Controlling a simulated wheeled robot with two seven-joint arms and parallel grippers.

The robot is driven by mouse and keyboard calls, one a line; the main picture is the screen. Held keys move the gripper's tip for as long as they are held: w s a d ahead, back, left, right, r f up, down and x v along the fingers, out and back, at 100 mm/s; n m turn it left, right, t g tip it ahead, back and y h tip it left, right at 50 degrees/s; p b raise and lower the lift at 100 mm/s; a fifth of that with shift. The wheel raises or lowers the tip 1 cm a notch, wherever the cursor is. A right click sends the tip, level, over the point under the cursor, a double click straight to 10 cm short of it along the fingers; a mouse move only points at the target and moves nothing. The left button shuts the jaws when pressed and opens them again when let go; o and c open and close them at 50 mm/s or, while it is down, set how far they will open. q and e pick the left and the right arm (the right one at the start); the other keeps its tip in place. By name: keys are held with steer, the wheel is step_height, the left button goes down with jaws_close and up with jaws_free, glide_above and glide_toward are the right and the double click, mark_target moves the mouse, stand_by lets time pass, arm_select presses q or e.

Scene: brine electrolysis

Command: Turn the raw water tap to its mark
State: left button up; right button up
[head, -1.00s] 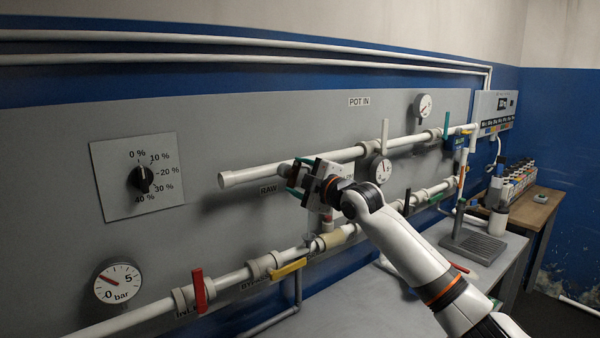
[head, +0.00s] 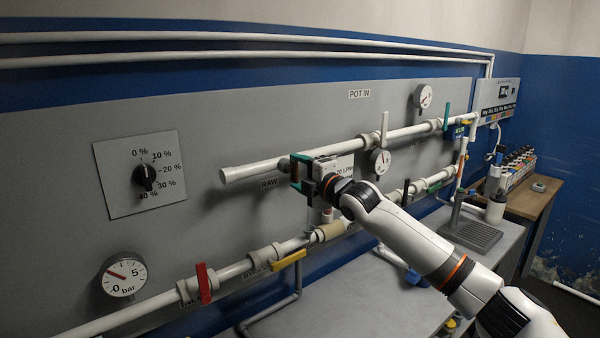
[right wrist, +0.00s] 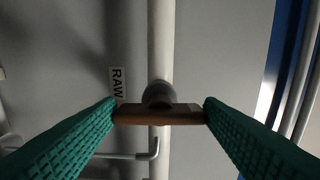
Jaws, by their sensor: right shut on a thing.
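The raw water tap shows in the right wrist view as a brown bar handle (right wrist: 158,115) on a dark round hub (right wrist: 158,94), in front of a pale pipe (right wrist: 161,40). The handle lies across the pipe. My right gripper (right wrist: 158,113) has its green ribbed fingers shut on the two ends of the handle. In the head view my right gripper (head: 297,172) is at the upper pipe, by the RAW label (head: 268,183), and hides most of the tap. I cannot make out the tap's mark. My left gripper is not in view.
Below are a red lever (head: 204,283) and a yellow lever (head: 288,260) on the lower pipe (head: 230,271). A grey bench (head: 340,300) lies beneath my arm.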

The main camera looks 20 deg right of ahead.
steer(key=shift+f, duration=0.1)
steer(key=o, duration=1)
steer(key=shift+s+d, duration=0.15)
steer(key=shift+s, duration=0.15)
steer(key=b+v, duration=0.4)
steer(key=v, duration=0.7)
steer(key=shift+s, duration=0.2)
